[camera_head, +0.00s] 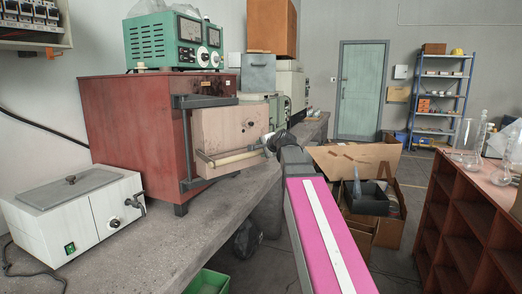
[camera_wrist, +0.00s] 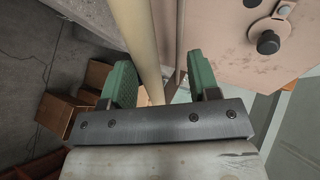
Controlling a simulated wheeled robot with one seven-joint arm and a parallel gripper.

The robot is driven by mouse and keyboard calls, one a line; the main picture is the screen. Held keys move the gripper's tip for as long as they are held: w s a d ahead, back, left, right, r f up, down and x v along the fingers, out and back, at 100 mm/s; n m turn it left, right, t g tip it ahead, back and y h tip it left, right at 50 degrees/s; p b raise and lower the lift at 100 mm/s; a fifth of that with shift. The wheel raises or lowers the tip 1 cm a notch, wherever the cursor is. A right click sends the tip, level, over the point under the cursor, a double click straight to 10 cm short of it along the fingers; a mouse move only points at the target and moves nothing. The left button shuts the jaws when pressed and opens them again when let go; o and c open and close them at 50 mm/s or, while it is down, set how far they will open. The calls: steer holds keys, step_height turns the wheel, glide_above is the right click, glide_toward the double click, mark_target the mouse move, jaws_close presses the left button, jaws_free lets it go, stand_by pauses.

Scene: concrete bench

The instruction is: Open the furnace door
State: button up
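The furnace (camera_head: 125,125) is a dark red box on the bench with a dark metal frame at its front. Its pinkish-beige door (camera_head: 228,125) extends rightward past the frame; how far it stands from the frame is hard to tell. A pale bar handle (camera_head: 232,158) runs along the door's front. My gripper (camera_head: 268,143) is at the handle's right end. In the wrist view, its green fingers (camera_wrist: 158,85) are apart, with the handle (camera_wrist: 140,35) passing between them and a gap at the right finger. The door (camera_wrist: 240,45) fills the upper right.
A white water bath (camera_head: 75,215) stands on the bench (camera_head: 205,225) left of the furnace. A green meter box (camera_head: 175,40) sits on top. Cardboard boxes (camera_head: 385,225) lie on the floor beyond my arm. A red-brown shelf (camera_head: 460,215) with glassware is at right.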

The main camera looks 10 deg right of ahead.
steer(key=v, duration=0.9)
steer(key=w+d+f+n+g+y, duration=0.3)
steer(key=w+d+f+n+y, duration=0.15)
steer(key=f+y, duration=0.35)
steer(key=x, duration=1.1)
steer(key=shift+s+m+y, duration=0.2)
steer(key=shift+m+y, duration=0.1)
steer(key=shift+m, duration=0.05)
steer(key=shift+a+r, duration=0.1)
steer(key=shift+r, duration=0.05)
